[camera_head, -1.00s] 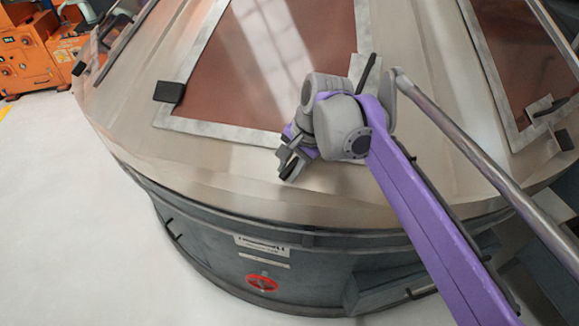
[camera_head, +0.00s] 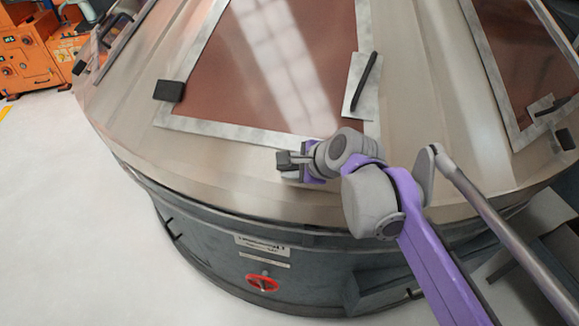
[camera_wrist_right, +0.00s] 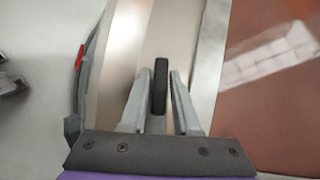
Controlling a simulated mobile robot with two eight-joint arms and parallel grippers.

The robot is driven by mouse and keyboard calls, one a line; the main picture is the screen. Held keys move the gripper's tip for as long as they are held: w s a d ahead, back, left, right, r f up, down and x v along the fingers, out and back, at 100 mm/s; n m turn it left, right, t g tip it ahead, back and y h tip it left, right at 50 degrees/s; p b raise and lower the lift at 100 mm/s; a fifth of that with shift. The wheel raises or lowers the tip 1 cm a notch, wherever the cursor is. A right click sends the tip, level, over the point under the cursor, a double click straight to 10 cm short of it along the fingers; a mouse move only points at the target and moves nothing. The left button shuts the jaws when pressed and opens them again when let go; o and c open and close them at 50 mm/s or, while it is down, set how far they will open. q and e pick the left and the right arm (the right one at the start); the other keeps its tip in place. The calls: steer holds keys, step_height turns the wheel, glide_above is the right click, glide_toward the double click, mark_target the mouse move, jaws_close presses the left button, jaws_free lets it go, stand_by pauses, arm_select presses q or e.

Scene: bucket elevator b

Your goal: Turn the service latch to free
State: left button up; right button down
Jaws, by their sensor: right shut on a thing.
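A dark narrow bar, which I take to be the service latch handle (camera_wrist_right: 160,88), stands on the pale metal housing. In the right wrist view it lies between the two grey fingers of my right gripper (camera_wrist_right: 161,76), lengthwise along them. My right gripper is shut on this handle. In the head view my right gripper (camera_head: 284,161) points left, low on the sloped cover near its front rim. The handle is hard to tell from the fingers there, and its base is hidden. My left gripper is not in view.
A brown panel (camera_head: 255,65) with a pale frame lies above the gripper. A black block (camera_head: 168,91) and a black bar (camera_head: 366,68) sit at its edges. A red handwheel (camera_head: 262,284) is on the dark drum wall below. Open white floor (camera_head: 60,220) lies left.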

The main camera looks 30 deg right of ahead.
steer(key=shift+m+t, duration=0.4)
steer(key=shift+m, duration=0.2)
steer(key=shift+m+h, duration=0.3)
steer(key=c, duration=0.8)
jaws_free()
steer(key=shift+r, duration=0.1)
steer(key=v, duration=1)
steer(key=shift+s, duration=0.35)
steer(key=shift+r, duration=0.15)
